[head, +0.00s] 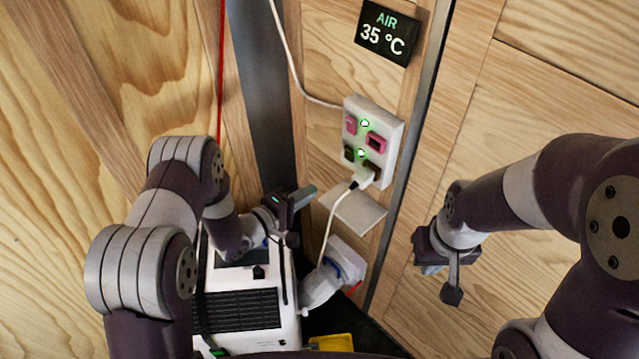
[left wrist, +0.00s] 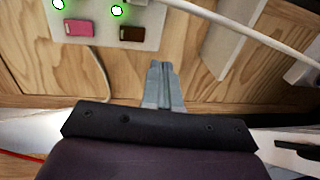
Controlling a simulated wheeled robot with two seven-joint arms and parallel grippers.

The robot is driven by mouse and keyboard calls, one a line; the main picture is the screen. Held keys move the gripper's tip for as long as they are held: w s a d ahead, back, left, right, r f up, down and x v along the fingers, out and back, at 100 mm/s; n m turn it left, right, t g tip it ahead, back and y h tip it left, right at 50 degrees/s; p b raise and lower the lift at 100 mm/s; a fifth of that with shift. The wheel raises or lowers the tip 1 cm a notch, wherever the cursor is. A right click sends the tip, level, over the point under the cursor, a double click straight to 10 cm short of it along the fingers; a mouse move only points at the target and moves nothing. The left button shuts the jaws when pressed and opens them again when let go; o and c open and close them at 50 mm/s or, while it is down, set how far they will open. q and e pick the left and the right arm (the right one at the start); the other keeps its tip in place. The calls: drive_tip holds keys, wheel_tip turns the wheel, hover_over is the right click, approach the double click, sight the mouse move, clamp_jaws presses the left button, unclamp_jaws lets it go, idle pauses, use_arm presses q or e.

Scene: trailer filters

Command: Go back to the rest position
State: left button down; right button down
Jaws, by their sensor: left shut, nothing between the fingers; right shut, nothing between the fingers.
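My left gripper (head: 303,197) is shut and empty, in front of the wooden wall just left of the white socket panel and below its level. In the left wrist view its two grey fingers (left wrist: 163,82) are together, with nothing between them, and the lower part of the panel (left wrist: 95,32) shows above them. My right gripper (head: 430,268) is shut and empty in front of the wood panelling at the right, apart from everything. The right gripper is partly hidden by its own wrist.
The socket panel (head: 394,136) has pink and dark switches, lit green lamps and a plugged-in white cable. A small white shelf (head: 358,209) is below it. A white machine (head: 283,272) stands under my left arm. A display (head: 388,33) reads AIR 35 °C. A yellow object (head: 333,343) lies low.

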use_arm(q)
drive_tip(key=v, duration=0.3)
drive_tip(key=shift+f, duration=0.15)
drive_tip(key=shift+a, duration=0.15)
